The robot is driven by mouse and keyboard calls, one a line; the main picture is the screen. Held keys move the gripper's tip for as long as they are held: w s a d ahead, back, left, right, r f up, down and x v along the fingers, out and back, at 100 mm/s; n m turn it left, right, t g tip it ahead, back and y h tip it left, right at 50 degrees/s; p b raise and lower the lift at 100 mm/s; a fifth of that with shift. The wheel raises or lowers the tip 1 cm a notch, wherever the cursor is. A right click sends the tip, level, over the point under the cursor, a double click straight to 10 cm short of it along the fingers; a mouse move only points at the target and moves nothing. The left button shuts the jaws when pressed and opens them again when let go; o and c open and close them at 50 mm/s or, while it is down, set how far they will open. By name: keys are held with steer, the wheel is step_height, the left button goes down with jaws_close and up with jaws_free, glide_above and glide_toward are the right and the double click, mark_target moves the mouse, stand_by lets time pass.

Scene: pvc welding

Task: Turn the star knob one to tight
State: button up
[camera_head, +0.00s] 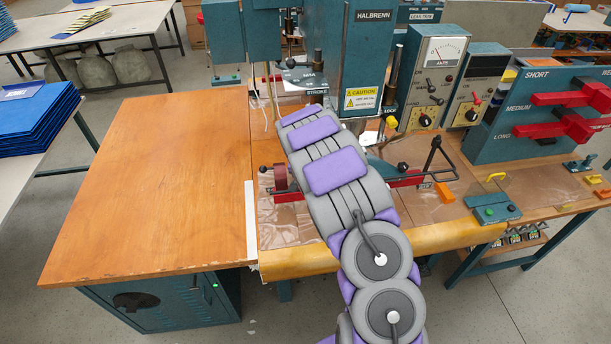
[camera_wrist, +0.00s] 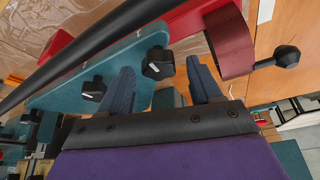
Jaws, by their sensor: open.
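In the wrist view my gripper (camera_wrist: 160,68) is open, with one blue finger on each side of a black star knob (camera_wrist: 158,63) that has a white pointer mark. The knob sits on a teal plate and appears between the fingertips, with gaps on both sides. A second, similar black knob (camera_wrist: 93,88) is on the same plate, left of the left finger. I cannot tell from any label which is star knob one.
A dark red rounded part (camera_wrist: 232,42) with a black star-ended handle (camera_wrist: 287,57) is close to the right finger. A long black bar (camera_wrist: 85,42) crosses the upper left. The teal HALBRENN machine (camera_head: 372,50) stands behind my arm. The wooden table (camera_head: 160,180) at left is clear.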

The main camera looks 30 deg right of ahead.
steer(key=v, duration=1.6)
steer(key=shift+r+p, duration=0.35)
steer(key=shift+p, duration=0.1)
steer(key=shift+s+a, duration=0.15)
